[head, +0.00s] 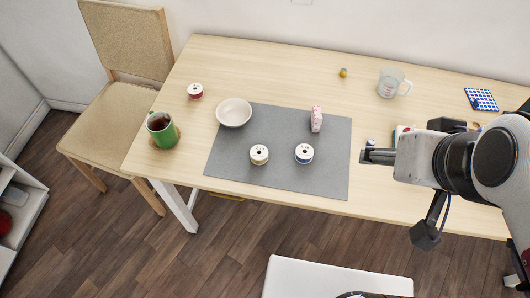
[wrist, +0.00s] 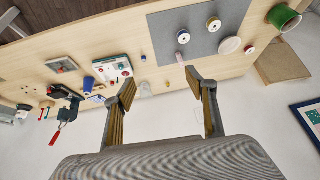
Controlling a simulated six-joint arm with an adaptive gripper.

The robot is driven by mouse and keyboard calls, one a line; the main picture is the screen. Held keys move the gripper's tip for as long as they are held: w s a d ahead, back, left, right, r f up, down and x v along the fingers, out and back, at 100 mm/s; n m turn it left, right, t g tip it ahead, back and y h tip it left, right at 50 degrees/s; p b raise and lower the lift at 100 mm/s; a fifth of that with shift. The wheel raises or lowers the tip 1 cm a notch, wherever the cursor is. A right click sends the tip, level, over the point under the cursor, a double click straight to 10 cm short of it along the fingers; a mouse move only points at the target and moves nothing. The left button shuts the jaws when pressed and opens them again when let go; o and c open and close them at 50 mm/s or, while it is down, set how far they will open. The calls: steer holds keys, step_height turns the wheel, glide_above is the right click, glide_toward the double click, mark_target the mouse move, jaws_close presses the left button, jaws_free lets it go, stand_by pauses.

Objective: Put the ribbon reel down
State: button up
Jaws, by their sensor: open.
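Three ribbon reels stand on the table. A white reel with a gold band (head: 259,154) and a white reel with a blue band (head: 304,153) are on the grey mat (head: 225,165), near its front edge. A white reel with a red band (head: 195,90) is on bare wood at the left. They also show in the wrist view: blue (wrist: 183,38), gold (wrist: 213,24) and red (wrist: 249,50). My gripper (head: 368,154) is right of the mat, above the table; in the wrist view its fingers (wrist: 162,88) are apart with nothing held between them.
A white bowl (head: 234,112) overlaps the mat's back left corner. A pink patterned item (head: 316,119) stands on the mat. A green mug (head: 162,130), a measuring jug (head: 390,82) and a blue dotted pad (head: 481,99) are around. The mat's middle is clear.

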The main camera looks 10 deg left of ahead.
steer(key=w+a+r+t+y, duration=0.1)
steer(key=w+a+r+y, duration=0.1)
steer(key=w+a, duration=0.8)
steer(key=w+a+r+t+y, duration=0.2)
steer(key=w+a+r+y, duration=0.1)
steer(key=w+a, duration=0.6)
steer(key=w+a+f+m+t+h, duration=0.2)
steer(key=w+a+f+m, duration=0.3)
steer(key=w+a, duration=0.55)
steer(key=s+a+f+m+h, duration=0.1)
steer(key=s+a+f+h, duration=0.15)
steer(key=f, duration=0.55)
steer(key=s+a+f+m+h, duration=0.15)
steer(key=a+f, duration=0.25)
steer(key=f, duration=0.4)
steer(key=s+d+f+h, duration=0.1)
steer(key=s+f+h, duration=0.1)
steer(key=s+f, duration=0.2)
steer(key=s+f+h, duration=0.3)
steer(key=s+f, duration=0.2)
steer(key=s+d+f+h, duration=0.1)
steer(key=s+f+h, duration=0.2)
steer(key=s+f, duration=0.1)
steer(key=shift+s+d+f+m+g, duration=0.25)
steer(key=shift+s+d+f+g, duration=0.05)
steer(key=shift+s+d, duration=0.1)
steer(key=shift+s+d+f, duration=0.15)
steer(key=shift+s+f, duration=0.05)
steer(key=shift+s, duration=0.25)
